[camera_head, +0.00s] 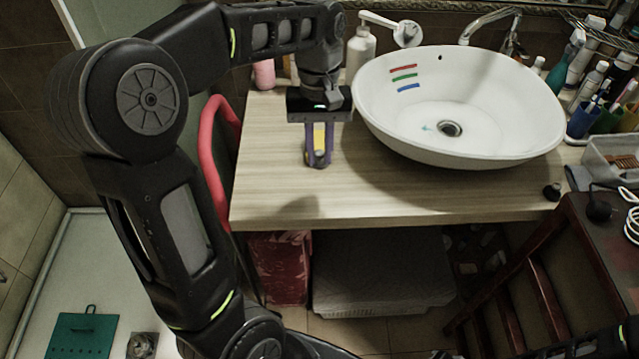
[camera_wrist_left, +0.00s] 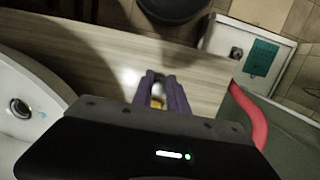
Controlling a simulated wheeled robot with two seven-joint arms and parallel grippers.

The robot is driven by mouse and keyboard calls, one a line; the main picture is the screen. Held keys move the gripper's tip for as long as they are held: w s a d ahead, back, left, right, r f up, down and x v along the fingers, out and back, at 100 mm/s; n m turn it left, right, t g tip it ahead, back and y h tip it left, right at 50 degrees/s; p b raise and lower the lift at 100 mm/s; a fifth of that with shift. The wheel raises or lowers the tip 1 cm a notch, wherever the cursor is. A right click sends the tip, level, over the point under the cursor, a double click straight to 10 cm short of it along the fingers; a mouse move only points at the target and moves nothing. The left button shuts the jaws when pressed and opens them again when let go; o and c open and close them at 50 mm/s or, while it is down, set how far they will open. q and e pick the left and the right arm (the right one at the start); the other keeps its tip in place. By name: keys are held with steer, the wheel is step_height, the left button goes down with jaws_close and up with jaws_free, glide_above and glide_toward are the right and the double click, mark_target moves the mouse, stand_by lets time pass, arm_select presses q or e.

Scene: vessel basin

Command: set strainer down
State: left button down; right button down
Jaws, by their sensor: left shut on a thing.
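My left gripper (camera_head: 319,161) points down over the wooden counter (camera_head: 270,195), left of the white basin (camera_head: 400,130). Its purple fingers are shut on the strainer (camera_head: 319,154), a small greyish piece mostly hidden between the fingertips. In the left wrist view the fingertips (camera_wrist_left: 158,76) meet over the bare wood, with a bright spot beside them. The tips look at or very close to the counter; I cannot tell whether the strainer touches it. The basin's dark drain (camera_head: 450,128) shows. My right gripper is not in view.
A pump bottle (camera_head: 361,50) and a pink bottle (camera_head: 264,74) stand behind the gripper. A red curved rail (camera_head: 212,150) is left of the counter. Toiletries crowd the far right. The counter's front left is clear. A small black object (camera_head: 552,191) sits at the front right.

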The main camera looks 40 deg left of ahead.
mark_target(319, 158)
arm_select(q)
step_height(319, 158, down, 5)
stand_by(0.3)
step_height(319, 158, down, 4)
steer(key=shift+r, duration=0.25)
steer(key=shift+f, duration=0.15)
steer(key=shift+f, duration=0.2)
steer(key=c, duration=1.3)
jaws_free()
steer(key=shift+r, duration=0.2)
